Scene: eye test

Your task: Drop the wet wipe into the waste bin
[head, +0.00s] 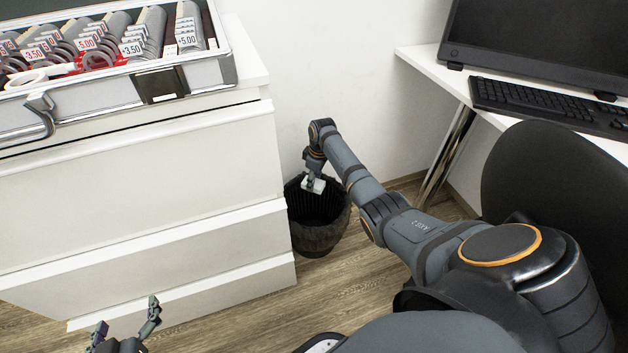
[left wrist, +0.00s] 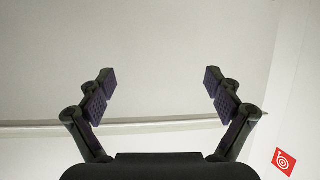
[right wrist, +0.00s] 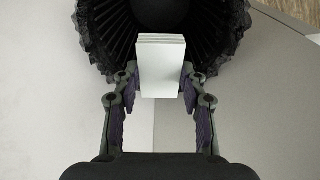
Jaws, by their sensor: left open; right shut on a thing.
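The white wet wipe (head: 313,185) is a small folded stack. My right gripper (head: 312,178) is shut on it and holds it over the mouth of the black waste bin (head: 318,238). In the right wrist view the wipe (right wrist: 161,68) sits between the fingertips of my right gripper (right wrist: 161,85), with the dark ribbed inside of the bin (right wrist: 112,40) beyond it. My left gripper (head: 126,330) is open and empty low in front of the white drawers. In the left wrist view its fingers (left wrist: 160,82) stand wide apart with nothing between them.
A white drawer unit (head: 150,190) stands left of the bin and carries an open lens case (head: 85,107). A white desk (head: 425,70) with a keyboard (head: 545,103) and monitor is at the right. A dark chair (head: 560,170) stands before it. Wooden floor (head: 255,315) is bare in front of the bin.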

